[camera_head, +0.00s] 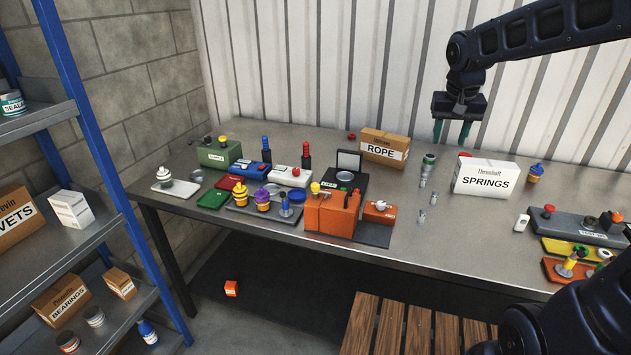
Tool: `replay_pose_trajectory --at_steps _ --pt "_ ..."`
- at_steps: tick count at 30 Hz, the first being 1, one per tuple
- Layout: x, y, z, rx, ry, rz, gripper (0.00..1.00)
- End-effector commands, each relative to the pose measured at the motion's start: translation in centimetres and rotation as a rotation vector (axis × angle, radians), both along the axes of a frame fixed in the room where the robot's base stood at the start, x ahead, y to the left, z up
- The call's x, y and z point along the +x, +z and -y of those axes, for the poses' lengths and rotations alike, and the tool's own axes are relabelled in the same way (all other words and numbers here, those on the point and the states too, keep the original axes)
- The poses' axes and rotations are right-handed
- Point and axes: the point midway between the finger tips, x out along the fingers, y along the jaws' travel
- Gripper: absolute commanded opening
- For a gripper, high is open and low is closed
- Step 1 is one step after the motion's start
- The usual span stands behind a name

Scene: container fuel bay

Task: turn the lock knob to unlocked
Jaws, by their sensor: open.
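My gripper (452,131) hangs in the air at the upper right, above the back of the workbench. Its two teal fingers point down and stand apart, with nothing between them. It touches nothing. I cannot tell for sure which part is the lock knob. An orange box (330,216) near the front edge carries a yellow knob (315,188) and small dark fittings on top. A small orange box (380,212) with a white label sits to its right. Any locked or unlocked marking is too small to read. My gripper is behind and to the right of these boxes.
The metal workbench (462,240) holds a ROPE box (384,147), a SPRINGS box (484,178), a green box (219,154) and several coloured units. More knobbed panels (575,226) stand at the right. Shelves (50,118) stand left; a wooden slatted surface (400,330) is in front.

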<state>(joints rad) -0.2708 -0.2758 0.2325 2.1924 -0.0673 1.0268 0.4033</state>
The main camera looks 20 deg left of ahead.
Motion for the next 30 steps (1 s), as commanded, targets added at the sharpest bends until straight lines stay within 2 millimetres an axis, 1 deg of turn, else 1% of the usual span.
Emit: replay_pose_trajectory --at_steps 1,5,6,11,12,14,15,17,18,21,24,25,27,30 --pt "0.6 -0.3 -2.1 -0.003 0.016 -0.015 0.46" --pt "1.5 -1.0 -7.2 -0.005 0.040 -0.046 0.46" --pt "1.7 -1.3 -8.7 -0.007 0.047 -0.056 0.46" --pt "1.9 -2.7 -15.3 -0.006 0.075 -0.095 0.46" --pt "1.8 -3.1 -16.9 -0.006 0.082 -0.106 0.46" --pt "1.5 -3.7 -19.4 -0.006 0.092 -0.122 0.46" --pt "1.3 -4.2 -21.1 -0.006 0.098 -0.133 0.46" --pt "0.8 -4.9 -23.5 -0.006 0.108 -0.150 0.46" --pt "0.5 -5.4 -25.1 -0.006 0.113 -0.160 0.46" --pt "-0.5 -6.5 -28.7 -0.003 0.124 -0.186 0.46" --pt "-1.5 -7.3 -31.4 -0.002 0.131 -0.207 0.46" --pt "-1.7 -7.5 -32.0 -0.001 0.132 -0.211 0.46" --pt "-2.2 -7.9 -33.0 -0.002 0.134 -0.220 0.46" --pt "-2.5 -8.2 -33.9 -0.001 0.136 -0.227 0.46"
